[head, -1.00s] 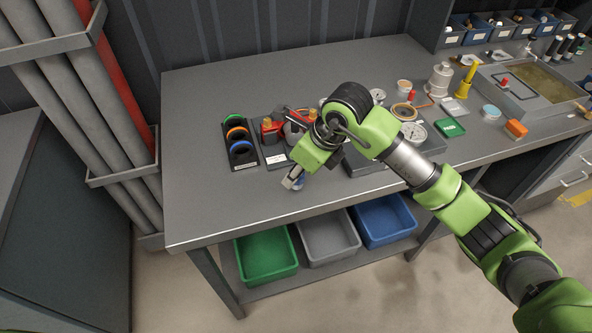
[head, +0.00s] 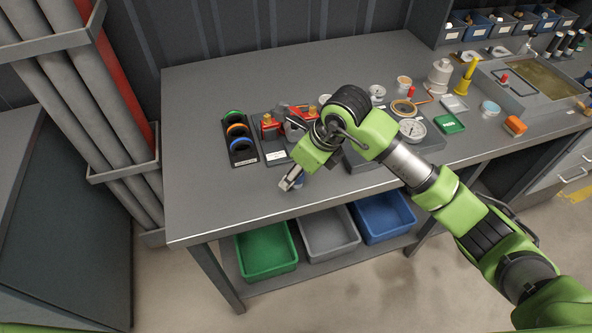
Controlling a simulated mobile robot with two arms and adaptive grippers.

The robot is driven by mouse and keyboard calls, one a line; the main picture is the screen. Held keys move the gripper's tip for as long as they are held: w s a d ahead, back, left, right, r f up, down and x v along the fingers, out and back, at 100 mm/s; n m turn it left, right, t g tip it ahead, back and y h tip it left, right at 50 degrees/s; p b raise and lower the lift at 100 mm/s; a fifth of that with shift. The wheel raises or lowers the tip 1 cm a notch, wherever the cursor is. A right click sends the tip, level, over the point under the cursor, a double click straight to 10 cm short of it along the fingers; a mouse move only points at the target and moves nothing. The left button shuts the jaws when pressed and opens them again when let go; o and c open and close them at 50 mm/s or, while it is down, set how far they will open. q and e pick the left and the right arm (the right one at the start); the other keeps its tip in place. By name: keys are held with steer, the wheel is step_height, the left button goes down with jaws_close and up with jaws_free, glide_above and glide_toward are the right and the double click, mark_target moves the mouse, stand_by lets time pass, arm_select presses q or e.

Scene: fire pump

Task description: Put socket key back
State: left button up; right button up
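My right gripper (head: 290,181) is low over the front part of the workbench (head: 215,205), in front of the dark holders. Its grey fingertips point down and left. A small bluish piece (head: 299,182) shows right beside the fingers; I cannot tell what it is or whether it is held. I cannot make out a socket key for certain. My arm and wrist hide part of the bench behind the gripper. The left gripper is not in view.
A dark rack with green, orange and blue rings (head: 238,142) and red-and-brass fittings (head: 270,126) stand left of my wrist. Green (head: 267,250), grey and blue bins sit below. The bench's left front is clear.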

steer(key=b+v, duration=0.2)
steer(key=v, duration=1)
steer(key=shift+a, duration=0.1)
